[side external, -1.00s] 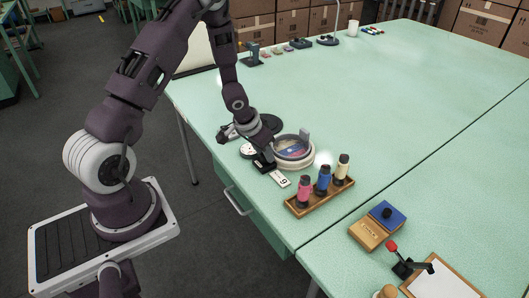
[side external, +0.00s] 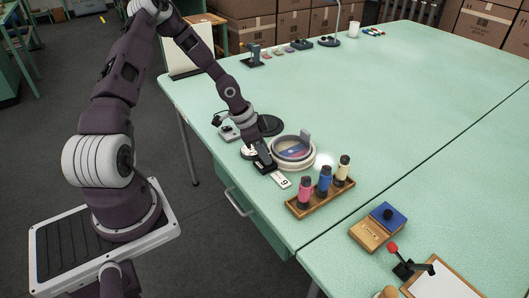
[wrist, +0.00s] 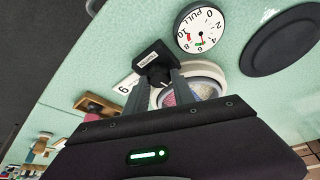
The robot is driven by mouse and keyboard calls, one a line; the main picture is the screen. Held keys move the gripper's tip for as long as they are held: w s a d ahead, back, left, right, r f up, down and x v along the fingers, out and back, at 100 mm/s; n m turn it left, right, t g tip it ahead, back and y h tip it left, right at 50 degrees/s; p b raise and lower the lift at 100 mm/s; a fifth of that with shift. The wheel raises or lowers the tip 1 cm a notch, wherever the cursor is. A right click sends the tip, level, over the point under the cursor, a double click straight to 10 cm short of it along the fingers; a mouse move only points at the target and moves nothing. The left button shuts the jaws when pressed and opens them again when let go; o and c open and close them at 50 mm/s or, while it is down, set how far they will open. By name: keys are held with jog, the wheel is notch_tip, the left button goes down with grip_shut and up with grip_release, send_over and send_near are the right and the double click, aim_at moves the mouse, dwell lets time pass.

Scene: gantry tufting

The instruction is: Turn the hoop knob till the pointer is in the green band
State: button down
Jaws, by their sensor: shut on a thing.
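My gripper (wrist: 157,90) is shut on the small dark hoop knob (wrist: 159,80), which sits between its two fingers beside a black labelled block (wrist: 150,57). In the side view my gripper (side external: 264,163) is low at the left of the round hoop (side external: 292,152). The hoop, a pale ring around patterned cloth, is partly behind the fingers in the wrist view (wrist: 212,72). A round white dial (wrist: 200,28) marked PULL, with numbers, shows small green and red marks near its lower edge. I cannot make out the pointer's exact place.
A black disc (wrist: 281,43) lies beyond the dial. A white number card (side external: 281,180) lies in front of the hoop. A wooden rack (side external: 318,199) with pink, blue and cream spools stands near the table edge. The table's far middle is clear.

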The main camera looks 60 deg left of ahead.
dwell(0.4)
jog(key=c, duration=1.1)
grip_release()
jog(key=shift+o, duration=0.2)
jog(key=v, duration=0.5)
jog(key=shift+a, duration=0.1)
jog(key=shift+s+r, duration=0.2)
jog(key=shift+r, duration=0.2)
jog(key=shift+s+a+r, duration=0.1)
jog(key=shift+a+r, duration=0.05)
jog(key=shift+r, duration=0.4)
